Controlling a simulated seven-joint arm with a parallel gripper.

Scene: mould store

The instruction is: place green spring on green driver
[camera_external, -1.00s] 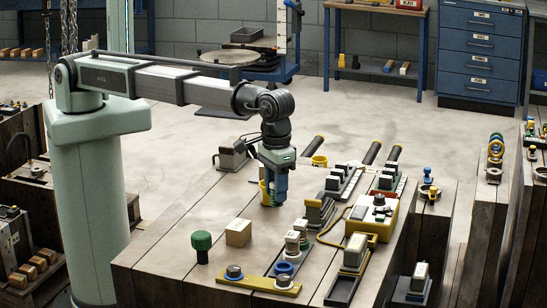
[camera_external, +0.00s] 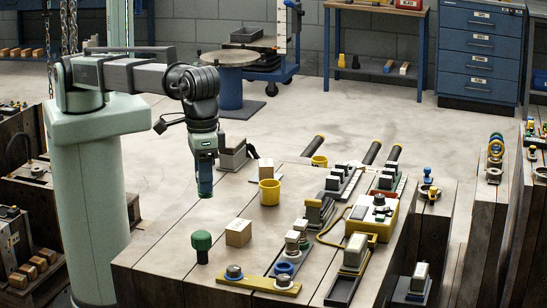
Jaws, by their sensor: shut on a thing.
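The green driver (camera_external: 202,241) stands upright near the left front of the wooden bench, its round green head on top. My gripper (camera_external: 205,182) points down above and behind it, at the bench's left side. It is shut on the green spring (camera_external: 205,192), of which only a little shows at the fingertips. The spring is apart from the driver, with a gap below it. The fingers hide most of the spring.
A tan block (camera_external: 238,233) stands just right of the driver. A yellow cup (camera_external: 269,193) stands behind that block. A yellow bar (camera_external: 258,285) with round parts lies at the front. A yellow-and-white box (camera_external: 372,217) and several clamps fill the right side.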

